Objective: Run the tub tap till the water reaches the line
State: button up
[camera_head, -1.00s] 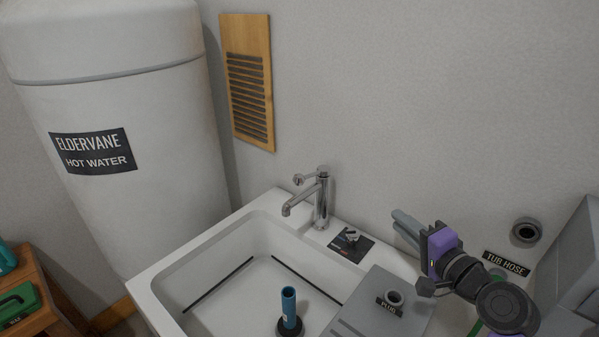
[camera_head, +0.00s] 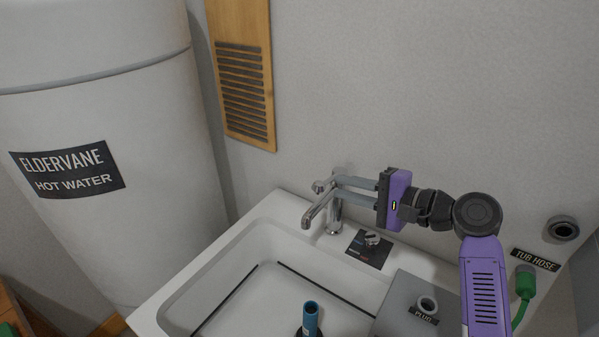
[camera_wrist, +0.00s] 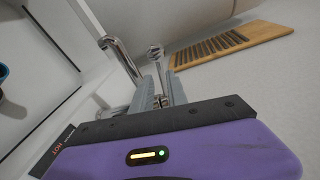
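The chrome tap (camera_head: 333,213) stands at the back rim of the white tub (camera_head: 163,307), its spout over the basin. A black line (camera_head: 325,290) runs along the tub's inner walls. I see no water in the visible part of the tub or falling from the spout. My gripper (camera_head: 338,184) reaches in from the right at the tap's top lever (camera_head: 319,187). In the wrist view the grey fingers (camera_wrist: 159,85) are parted, with the lever's chrome stem (camera_wrist: 156,58) between them. Whether they touch it I cannot tell.
A blue standpipe (camera_head: 310,317) rises from the tub floor. A dial panel (camera_head: 370,248) sits right of the tap. A grey cover with a plug socket (camera_head: 427,304), the green tub hose (camera_head: 524,285) and a wall port (camera_head: 563,229) are at right. The hot-water tank (camera_head: 100,120) stands left.

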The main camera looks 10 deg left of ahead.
aim_at(330, 178)
jog(key=x, duration=0.8)
jog(key=shift+a+p, duration=0.2)
jog(key=shift+p, duration=0.25)
jog(key=shift+r, duration=0.15)
grip_shut()
dwell(0.9)
